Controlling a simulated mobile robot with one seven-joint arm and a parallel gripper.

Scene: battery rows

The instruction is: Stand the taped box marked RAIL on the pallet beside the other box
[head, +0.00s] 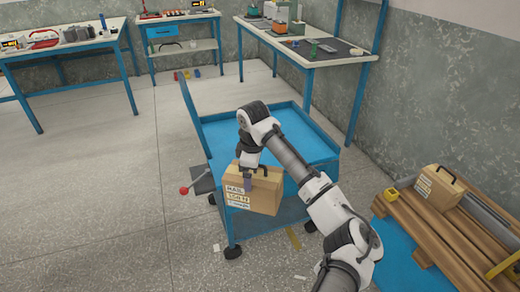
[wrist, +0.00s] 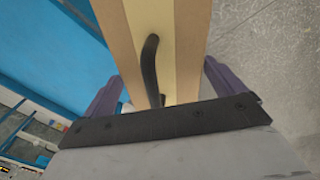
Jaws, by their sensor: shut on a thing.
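The taped box marked RAIL (head: 262,193) is a brown carton with white labels and a black handle on top. It hangs upright in front of the near side of a blue cart in the head view. The other box (head: 438,187), brown with a black handle, stands on the wooden pallet (head: 455,235) at the right.
The blue cart (head: 300,125) has an empty top and a red-knobbed lever (head: 184,190). Workbenches (head: 310,55) line the back. Bare floor (head: 100,200) is free at left.

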